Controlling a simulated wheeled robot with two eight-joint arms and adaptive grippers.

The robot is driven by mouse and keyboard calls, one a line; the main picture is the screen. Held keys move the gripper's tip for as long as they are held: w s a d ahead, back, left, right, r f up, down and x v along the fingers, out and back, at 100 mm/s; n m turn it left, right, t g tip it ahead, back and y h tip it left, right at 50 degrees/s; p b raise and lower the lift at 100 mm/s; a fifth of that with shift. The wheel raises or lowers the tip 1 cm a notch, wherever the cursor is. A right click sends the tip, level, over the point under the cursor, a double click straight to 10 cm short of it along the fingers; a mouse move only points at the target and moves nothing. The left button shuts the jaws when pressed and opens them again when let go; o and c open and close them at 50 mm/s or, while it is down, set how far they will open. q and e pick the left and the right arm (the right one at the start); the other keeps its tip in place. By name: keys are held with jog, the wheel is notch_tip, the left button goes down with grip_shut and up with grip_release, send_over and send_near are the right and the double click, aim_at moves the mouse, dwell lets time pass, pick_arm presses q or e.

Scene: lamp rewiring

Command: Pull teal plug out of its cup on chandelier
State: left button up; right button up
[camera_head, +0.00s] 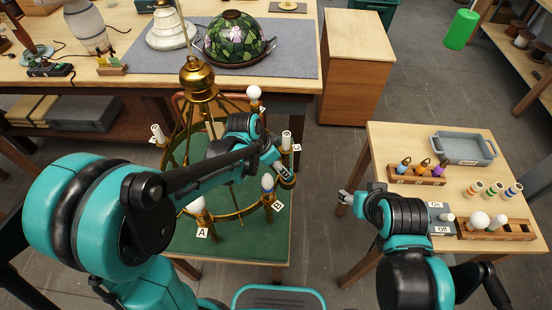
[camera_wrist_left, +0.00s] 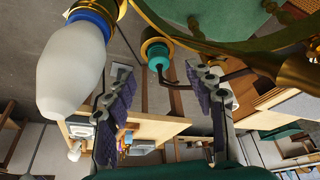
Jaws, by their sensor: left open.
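The brass chandelier (camera_head: 232,214) stands over a green mat with lettered tags around its ring. In the left wrist view, the teal plug (camera_wrist_left: 157,55) sits in a brass cup (camera_wrist_left: 154,38) and shows at the cup's mouth. A dark curved cable runs beside it. My left gripper (camera_wrist_left: 158,78) is open, with a purple-padded finger on either side and the plug between and beyond the fingertips. In the head view, my left gripper (camera_head: 281,170) is at the ring's right side, partly hiding the plug. My right gripper (camera_head: 346,197) is off the right table's left edge; its jaw opening is unclear.
The right table holds a grey tray (camera_head: 464,148), a rack of coloured plugs (camera_head: 417,178) and bulbs. Bare floor separates the tables.

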aim_at(291, 171)
pick_arm(q)
jog(key=b+x, duration=0.2)
jog(key=x, duration=0.5)
jog(key=shift+s+d+f, duration=0.1)
jog(key=shift+f, duration=0.1)
jog(key=c, duration=1.2)
jog(key=shift+r, duration=0.15)
jog(key=shift+c, duration=0.2)
jog(key=shift+r+p, duration=1.55)
jog(key=shift+r, duration=0.7)
jog(key=shift+f, duration=0.1)
